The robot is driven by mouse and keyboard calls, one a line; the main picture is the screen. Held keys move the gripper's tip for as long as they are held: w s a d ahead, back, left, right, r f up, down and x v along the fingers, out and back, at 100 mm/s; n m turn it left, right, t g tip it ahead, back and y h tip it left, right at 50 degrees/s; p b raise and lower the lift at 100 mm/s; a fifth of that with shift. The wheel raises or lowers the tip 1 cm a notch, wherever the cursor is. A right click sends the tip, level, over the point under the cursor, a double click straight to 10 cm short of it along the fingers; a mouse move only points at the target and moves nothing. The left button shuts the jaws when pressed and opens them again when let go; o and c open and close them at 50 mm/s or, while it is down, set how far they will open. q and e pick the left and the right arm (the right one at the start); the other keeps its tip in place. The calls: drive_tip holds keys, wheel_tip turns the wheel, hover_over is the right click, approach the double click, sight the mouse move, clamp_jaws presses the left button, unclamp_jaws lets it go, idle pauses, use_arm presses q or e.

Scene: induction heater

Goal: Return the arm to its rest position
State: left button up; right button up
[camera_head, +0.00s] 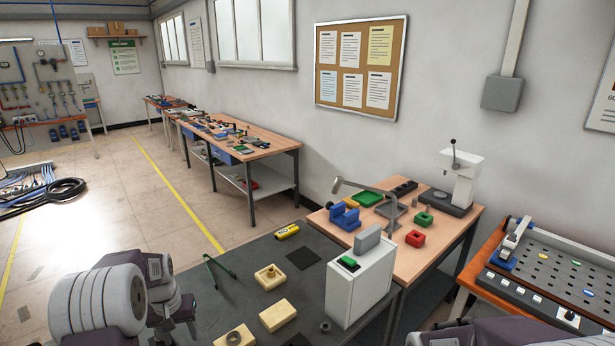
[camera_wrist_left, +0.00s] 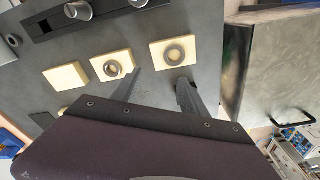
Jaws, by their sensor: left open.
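My left arm comes in at the lower left of the head view, with its gripper (camera_head: 180,328) low over the left part of the dark table (camera_head: 240,301). In the left wrist view its two fingers (camera_wrist_left: 160,88) are apart with nothing between them. Pale yellow blocks lie beyond the fingertips there: one bears a metal ring (camera_wrist_left: 174,55), another bears a ring (camera_wrist_left: 113,68), and one block (camera_wrist_left: 66,77) looks bare. The head view shows a ringed block (camera_head: 235,338) at the bottom edge. A purple-grey part of my right arm (camera_head: 500,335) shows; its gripper is hidden.
The white heater box (camera_head: 352,290) with a green button stands at the table's right edge. A yellow cylinder (camera_head: 287,231), a dark square plate (camera_head: 303,259), a green bracket (camera_head: 219,270) and a small ring (camera_head: 325,326) lie around. A wooden bench (camera_head: 455,245) stands behind. Open floor lies left.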

use_arm(q)
drive_tip(key=s+d+r+m+b, duration=0.1)
drive_tip(key=s+d+r, duration=0.15)
drive_tip(key=d, duration=0.25)
drive_tip(key=s+d+r+m+b, duration=0.1)
drive_tip(key=s+d, duration=0.2)
drive_tip(key=d, duration=0.3)
drive_tip(key=s+d+f, duration=0.2)
drive_tip(key=s, duration=0.4)
drive_tip(key=s+d+f, duration=0.1)
drive_tip(key=s+d, duration=0.1)
drive_tip(key=s, duration=0.5)
drive_tip(key=shift+d+f+m+h, duration=0.2)
drive_tip(key=shift+f+m+h, duration=0.1)
drive_tip(key=shift+f+m, duration=0.1)
